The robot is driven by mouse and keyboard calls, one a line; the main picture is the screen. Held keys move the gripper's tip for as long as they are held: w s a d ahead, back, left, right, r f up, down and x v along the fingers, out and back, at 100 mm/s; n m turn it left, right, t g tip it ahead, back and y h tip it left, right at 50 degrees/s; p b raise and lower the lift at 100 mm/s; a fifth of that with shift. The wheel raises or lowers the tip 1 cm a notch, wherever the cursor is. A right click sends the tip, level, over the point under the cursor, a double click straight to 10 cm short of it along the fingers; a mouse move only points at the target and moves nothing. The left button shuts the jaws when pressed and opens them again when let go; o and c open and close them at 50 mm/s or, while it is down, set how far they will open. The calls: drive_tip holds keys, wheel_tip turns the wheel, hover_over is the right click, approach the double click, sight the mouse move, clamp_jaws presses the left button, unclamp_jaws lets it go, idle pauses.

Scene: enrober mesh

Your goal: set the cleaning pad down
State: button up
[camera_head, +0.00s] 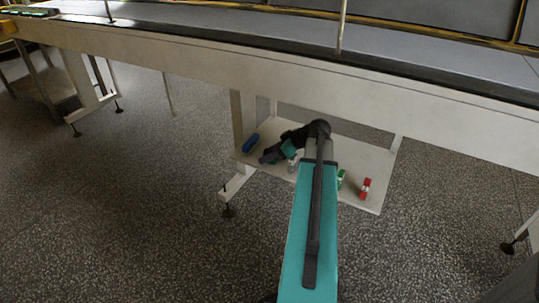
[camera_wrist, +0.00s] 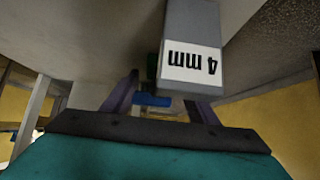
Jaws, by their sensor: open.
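A blue block (camera_head: 250,143), probably the cleaning pad, lies near the left end of the low shelf (camera_head: 374,168) under the conveyor. It also shows in the wrist view (camera_wrist: 151,100), between the lines of my two fingers. My gripper (camera_head: 268,156) is low over the shelf, pointing left, with its fingertips just short of the blue block in the head view. In the wrist view my dark fingers (camera_wrist: 160,98) stand apart. Nothing is clearly held between them. Whether a fingertip touches the blue block cannot be told.
A grey block labelled "4 mm" (camera_wrist: 190,52) is very close in the wrist view, beside my gripper. A red and white item (camera_head: 365,188) and a green item (camera_head: 341,179) stand at the shelf's right.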

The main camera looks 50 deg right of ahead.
drive_tip(key=shift+r, duration=0.15)
drive_tip(key=shift+p+v, duration=1.05)
drive_tip(key=shift+v, duration=2.7)
drive_tip(key=shift+w, duration=0.2)
